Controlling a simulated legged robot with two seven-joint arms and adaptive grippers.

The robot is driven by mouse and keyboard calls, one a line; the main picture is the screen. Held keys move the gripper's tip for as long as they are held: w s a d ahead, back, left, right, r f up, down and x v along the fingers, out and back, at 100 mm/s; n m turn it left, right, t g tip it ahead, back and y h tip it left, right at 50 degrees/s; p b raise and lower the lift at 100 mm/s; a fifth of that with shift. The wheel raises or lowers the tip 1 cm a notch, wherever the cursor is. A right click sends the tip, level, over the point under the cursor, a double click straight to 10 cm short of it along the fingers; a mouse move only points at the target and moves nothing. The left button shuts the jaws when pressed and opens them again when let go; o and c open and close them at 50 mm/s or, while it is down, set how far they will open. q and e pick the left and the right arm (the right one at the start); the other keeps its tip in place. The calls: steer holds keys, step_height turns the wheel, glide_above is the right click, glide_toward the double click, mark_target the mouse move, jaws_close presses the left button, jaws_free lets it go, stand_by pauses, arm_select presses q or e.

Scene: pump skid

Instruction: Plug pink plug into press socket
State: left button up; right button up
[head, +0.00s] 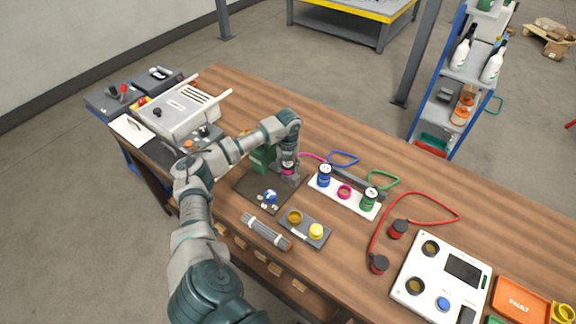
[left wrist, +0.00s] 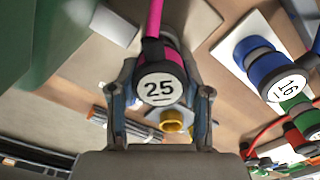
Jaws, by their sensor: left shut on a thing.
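My left gripper (head: 289,178) is shut on the pink plug (head: 287,168), above the dark base plate beside the green machine (head: 262,158). In the left wrist view the gripper (left wrist: 160,105) has a finger on each side of the pink plug (left wrist: 160,82). Its end face reads 25, and a pink cable (left wrist: 154,18) runs up from it. A dark block (head: 305,229) in front carries an ochre socket (head: 295,217) and a yellow piece (head: 316,231). I cannot tell which part is the press socket; the gripper may hide it. My right gripper is not in view.
A white strip (head: 327,193) holds a blue plug (head: 325,176), a green plug (head: 369,199) and an empty pink ring (head: 344,192). Red plugs (head: 398,229) with a looped cable and a white panel (head: 437,270) stand right. A grey bundle (head: 266,231) lies near the front edge.

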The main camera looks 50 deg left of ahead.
arm_select(q)
steer(key=shift+f, duration=0.6)
steer(key=o, duration=1.4)
steer(key=shift+c, duration=0.2)
step_height(320, 180, up, 12)
steer(key=shift+w+f, duration=0.1)
